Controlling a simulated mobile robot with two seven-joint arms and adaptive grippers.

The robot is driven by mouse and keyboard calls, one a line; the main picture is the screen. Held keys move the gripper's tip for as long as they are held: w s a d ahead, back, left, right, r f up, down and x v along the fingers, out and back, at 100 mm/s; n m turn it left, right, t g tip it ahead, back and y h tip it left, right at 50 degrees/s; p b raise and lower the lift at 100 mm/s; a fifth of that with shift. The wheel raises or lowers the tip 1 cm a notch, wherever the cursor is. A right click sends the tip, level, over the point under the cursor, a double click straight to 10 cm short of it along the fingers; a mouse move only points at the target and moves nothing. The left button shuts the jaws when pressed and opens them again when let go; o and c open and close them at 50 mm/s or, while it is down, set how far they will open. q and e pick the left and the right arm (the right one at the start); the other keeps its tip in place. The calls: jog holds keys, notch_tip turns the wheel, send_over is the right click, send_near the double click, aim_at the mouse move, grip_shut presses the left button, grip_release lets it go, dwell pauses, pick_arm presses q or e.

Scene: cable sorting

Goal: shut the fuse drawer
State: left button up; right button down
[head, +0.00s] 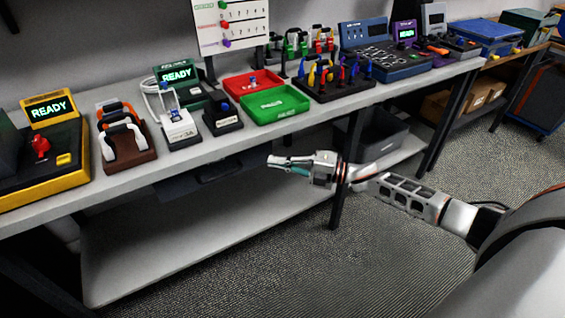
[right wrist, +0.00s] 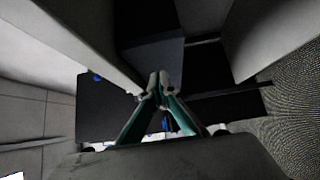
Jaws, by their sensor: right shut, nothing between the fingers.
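A dark drawer (head: 190,181), which I take to be the fuse drawer, hangs under the front edge of the workbench, left of centre in the head view. It seems to stick out a little; how far it is open I cannot tell. My right gripper (head: 270,160) is shut and empty, to the right of the drawer and apart from it in the head view. In the right wrist view its fingertips (right wrist: 158,88) are together, in front of dark box-like surfaces (right wrist: 153,52) that I cannot clearly identify. My left gripper is not in view.
The workbench (head: 110,184) carries a yellow-framed READY unit (head: 75,175), a green tray (head: 275,104), a red tray (head: 252,82) and several devices. A lower shelf (head: 190,245) runs beneath. A bench leg (head: 347,165) stands close to my right gripper. The carpet in front is clear.

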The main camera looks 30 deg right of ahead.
jog(key=v, duration=1.1)
jog(key=s+a+f+m+t+h+p, duration=0.1)
jog(key=s+a+f+m+h+p, duration=0.1)
jog(key=s+a+f+m+h, duration=0.3)
jog(key=s+a+f+m+t+p, duration=0.2)
jog(key=s+a+m+p, duration=0.15)
jog(key=a+m, duration=0.35)
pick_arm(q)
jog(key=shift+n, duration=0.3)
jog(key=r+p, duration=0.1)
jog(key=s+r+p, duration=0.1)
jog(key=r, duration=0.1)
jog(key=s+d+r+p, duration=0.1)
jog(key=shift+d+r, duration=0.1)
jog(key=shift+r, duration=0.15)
pick_arm(e)
jog(key=s+a+f+m+g+h, duration=0.2)
jog(key=s+m, duration=0.3)
jog(key=s, duration=0.4)
jog(key=s+a+f+m+g+h, duration=0.2)
jog(key=s+m, duration=0.4)
jog(key=s, duration=0.3)
notch_tip(320, 180, down, 3)
jog(key=shift+s+a+r+g+h, duration=0.1)
jog(key=shift+s+a+g+h, duration=0.3)
jog(key=shift+a+h, duration=0.6)
